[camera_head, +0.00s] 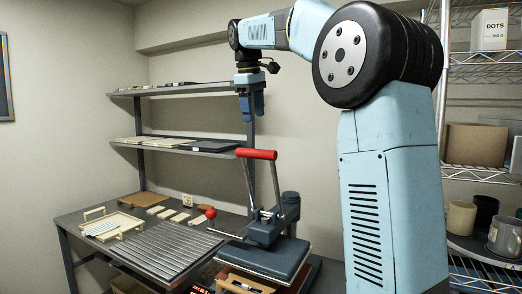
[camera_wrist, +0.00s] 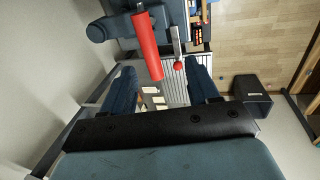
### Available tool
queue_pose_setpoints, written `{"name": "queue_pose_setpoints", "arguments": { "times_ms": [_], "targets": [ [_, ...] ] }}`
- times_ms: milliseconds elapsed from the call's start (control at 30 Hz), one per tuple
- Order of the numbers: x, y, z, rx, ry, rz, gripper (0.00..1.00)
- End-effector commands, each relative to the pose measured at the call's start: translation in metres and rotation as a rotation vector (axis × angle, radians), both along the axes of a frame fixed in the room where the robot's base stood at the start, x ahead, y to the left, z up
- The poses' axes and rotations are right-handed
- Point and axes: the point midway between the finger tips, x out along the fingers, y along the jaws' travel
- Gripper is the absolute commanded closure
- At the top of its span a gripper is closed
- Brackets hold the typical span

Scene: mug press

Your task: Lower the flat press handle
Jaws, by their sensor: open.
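The flat press (camera_head: 262,258) stands at the right end of the workbench, with a dark blue-grey plate and a metal lever arm. The lever is raised and ends in a red cylindrical handle (camera_head: 257,154). The handle also shows in the wrist view (camera_wrist: 146,47), partly between the fingers and beyond them. My gripper (camera_head: 252,118) points down above the handle, with its two blue fingers apart and a visible gap below them. In the wrist view my gripper (camera_wrist: 160,72) is open and holds nothing. A second, lower lever ends in a red ball (camera_head: 210,213).
Grey shelves (camera_head: 180,147) with flat boards stand behind the workbench. A slatted metal surface (camera_head: 165,248) and a wooden tray (camera_head: 110,226) lie left of the press. A wire rack (camera_head: 488,175) with mugs and boxes stands at the right.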

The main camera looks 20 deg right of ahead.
Motion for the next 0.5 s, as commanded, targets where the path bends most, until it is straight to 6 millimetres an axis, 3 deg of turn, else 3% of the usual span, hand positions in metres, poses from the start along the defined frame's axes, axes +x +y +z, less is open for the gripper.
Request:
{"name": "queue_pose_setpoints", "arguments": {
  "times_ms": [100,267,500],
  "targets": [
    [0.017,-0.005,0.004,0.0,0.021,0.028,0.4],
    [0.025,-0.01,0.007,0.0,0.034,0.041,0.4],
    [0.028,-0.016,-0.013,-0.001,0.038,0.038,0.4]
  ]
}}
